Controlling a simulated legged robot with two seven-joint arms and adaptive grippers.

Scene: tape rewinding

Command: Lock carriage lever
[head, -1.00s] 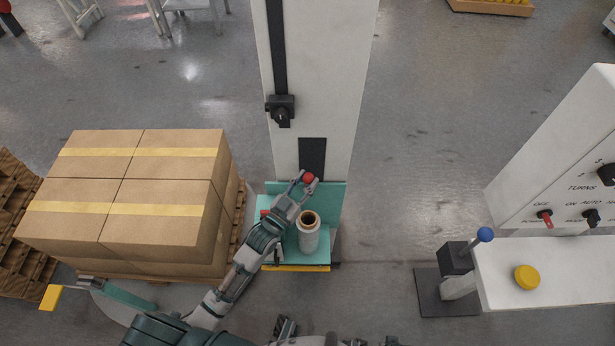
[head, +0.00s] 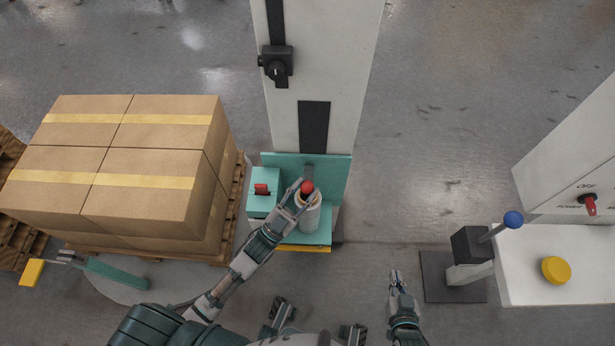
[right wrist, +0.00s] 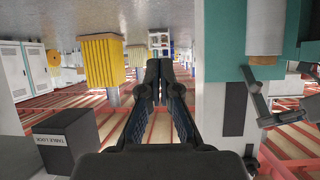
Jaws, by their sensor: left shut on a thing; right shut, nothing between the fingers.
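The carriage lever ends in a red knob (head: 307,187), above the teal carriage (head: 318,235) at the foot of the white column. My left gripper (head: 303,190) is shut on this red knob, with its fingers around it. The knob overlaps the top of the pale film roll (head: 307,222) in the head view. The lever shaft is mostly hidden behind knob and fingers. My right gripper (head: 396,278) is shut and empty, low to the right of the carriage. Its closed fingers also show in the right wrist view (right wrist: 161,75).
A black table lock block (head: 470,245) with a blue-knobbed lever (head: 513,219) stands right of my right gripper. The white control panel (head: 580,185) and yellow button (head: 556,270) lie beyond. Stacked boxes (head: 120,165) stand on a pallet at left. Floor right of the column is clear.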

